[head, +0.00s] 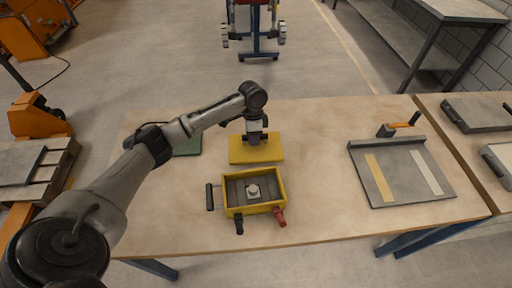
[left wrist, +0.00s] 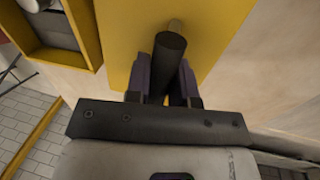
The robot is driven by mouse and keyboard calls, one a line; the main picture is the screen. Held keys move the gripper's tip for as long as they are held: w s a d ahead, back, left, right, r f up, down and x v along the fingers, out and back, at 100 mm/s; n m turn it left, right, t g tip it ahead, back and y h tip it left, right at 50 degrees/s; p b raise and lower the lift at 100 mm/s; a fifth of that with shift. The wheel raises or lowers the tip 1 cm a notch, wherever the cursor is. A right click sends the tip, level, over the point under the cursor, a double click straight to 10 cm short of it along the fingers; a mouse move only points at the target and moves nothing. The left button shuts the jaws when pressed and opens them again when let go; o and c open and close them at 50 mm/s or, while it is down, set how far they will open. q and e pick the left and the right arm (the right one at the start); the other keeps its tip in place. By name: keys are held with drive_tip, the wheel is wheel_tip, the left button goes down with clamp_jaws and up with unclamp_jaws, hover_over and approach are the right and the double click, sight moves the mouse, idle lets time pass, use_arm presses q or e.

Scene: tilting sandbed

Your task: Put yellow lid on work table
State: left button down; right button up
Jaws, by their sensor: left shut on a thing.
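The yellow lid (head: 257,154) is a flat plate behind the yellow box on the work table (head: 318,195). I cannot tell if it touches the table top or hangs just above it. My left gripper (head: 255,138) is over the lid from above. In the left wrist view, my left gripper (left wrist: 167,80) is shut on the lid's dark round handle (left wrist: 170,48), with the yellow plate (left wrist: 205,35) beyond it. The open yellow box (head: 235,211) holds a small grey part (head: 254,191). My right gripper is not in view.
A green pad (head: 188,147) lies left of the lid. A grey board with strips (head: 402,175) lies at the right. The table between box and board is clear.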

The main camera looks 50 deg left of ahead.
use_arm(q)
wheel_tip(320, 180, down, 5)
drive_tip(key=shift+r+b, duration=0.1)
drive_tip(key=shift+b, duration=0.5)
drive_tip(key=shift+f, duration=0.2)
drive_tip(key=c, duration=1)
unclamp_jaws()
drive_tip(key=shift+f, duration=0.1)
drive_tip(key=r, duration=0.3)
drive_tip(key=a+r+p, duration=0.1)
drive_tip(key=r, duration=0.3)
drive_tip(key=w+r+p, duration=0.1)
drive_tip(key=r, duration=0.2)
drive_tip(key=shift+w+a+r, duration=0.1)
drive_tip(key=shift+a+r, duration=0.15)
drive_tip(key=shift+a, duration=0.05)
drive_tip(key=shift+w+a+r+p, duration=0.15)
drive_tip(key=shift+r+p, duration=0.2)
drive_tip(key=shift+r, duration=0.5)
